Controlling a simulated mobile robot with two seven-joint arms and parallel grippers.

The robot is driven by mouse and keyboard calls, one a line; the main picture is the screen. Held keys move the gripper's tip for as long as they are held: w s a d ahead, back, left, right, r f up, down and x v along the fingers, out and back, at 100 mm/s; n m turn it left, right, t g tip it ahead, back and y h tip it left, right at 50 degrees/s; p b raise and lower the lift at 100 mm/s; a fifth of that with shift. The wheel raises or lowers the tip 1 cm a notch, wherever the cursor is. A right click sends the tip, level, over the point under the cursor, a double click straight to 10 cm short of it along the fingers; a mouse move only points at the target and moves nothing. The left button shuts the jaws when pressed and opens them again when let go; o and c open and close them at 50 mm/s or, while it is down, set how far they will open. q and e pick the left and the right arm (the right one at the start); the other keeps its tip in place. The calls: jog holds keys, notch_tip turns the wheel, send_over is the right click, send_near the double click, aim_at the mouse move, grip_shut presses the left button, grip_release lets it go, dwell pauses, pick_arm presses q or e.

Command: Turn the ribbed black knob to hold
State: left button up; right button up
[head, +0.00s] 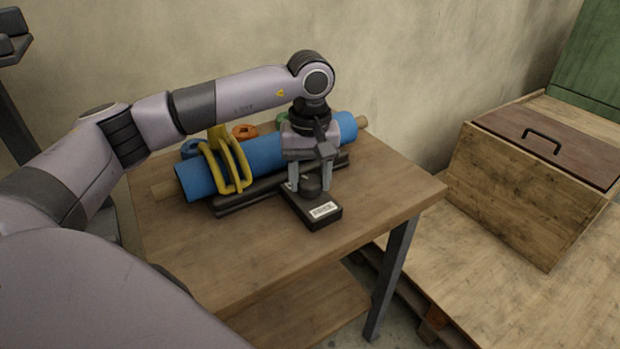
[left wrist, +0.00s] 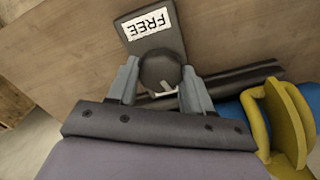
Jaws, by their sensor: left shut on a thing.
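The black knob (head: 311,186) sits on a small black box (head: 322,220) near the front right of the wooden table. In the left wrist view the knob (left wrist: 159,68) is round and dark. A white label reading FREE (left wrist: 148,22) lies on the box, on the side away from my wrist. A small pale mark shows at the knob's near side; I cannot tell whether it is a pointer or part of another label. My left gripper (head: 311,183) points down with a finger on each side of the knob and is shut on it. My right gripper is out of view.
A blue roll (head: 262,156) on a wooden core lies in a black cradle (head: 236,207) behind the box, with a yellow clamp (head: 241,166) over it. Orange and green pieces lie behind the roll. The table's front (head: 240,255) is clear. A wooden crate (head: 505,190) stands at right.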

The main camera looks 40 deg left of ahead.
aim_at(309, 180)
pick_arm(q)
jog(key=shift+r+m, duration=0.1)
jog(key=shift+m, duration=1.4)
jog(key=o, duration=1)
jog(key=shift+b, duration=0.3)
jog(key=shift+r, duration=3.55)
